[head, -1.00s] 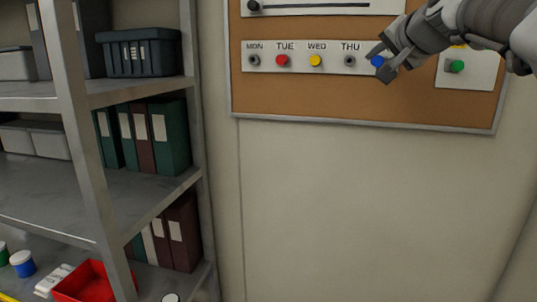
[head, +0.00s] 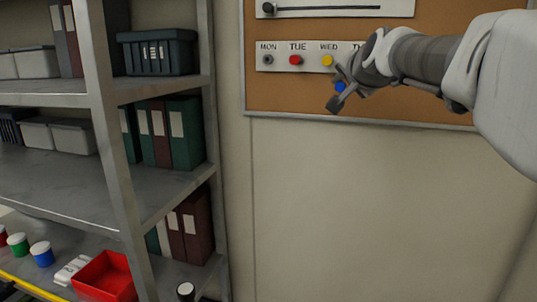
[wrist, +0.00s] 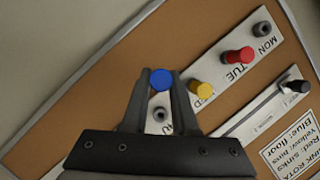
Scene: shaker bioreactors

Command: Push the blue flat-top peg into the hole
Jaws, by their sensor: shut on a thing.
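The blue flat-top peg (head: 340,88) is held between the fingertips of my gripper (head: 342,92), which is shut on it. In the head view it appears below the day strip (head: 282,64). In the wrist view the blue peg (wrist: 162,79) shows its round top between the fingertips. A red peg (head: 295,60) sits at TUE and a yellow peg (head: 328,60) at WED. The MON hole (head: 268,60) is an empty grey socket. The THU socket (wrist: 159,115) shows empty between the fingers in the wrist view; my gripper hides it in the head view.
The strip is on a framed cork board (head: 300,95). A slider panel (head: 330,8) is above it, and a printed note (wrist: 292,155) shows in the wrist view. A metal shelf (head: 120,150) with binders and a red tray (head: 105,278) stands left. Wall below the board is clear.

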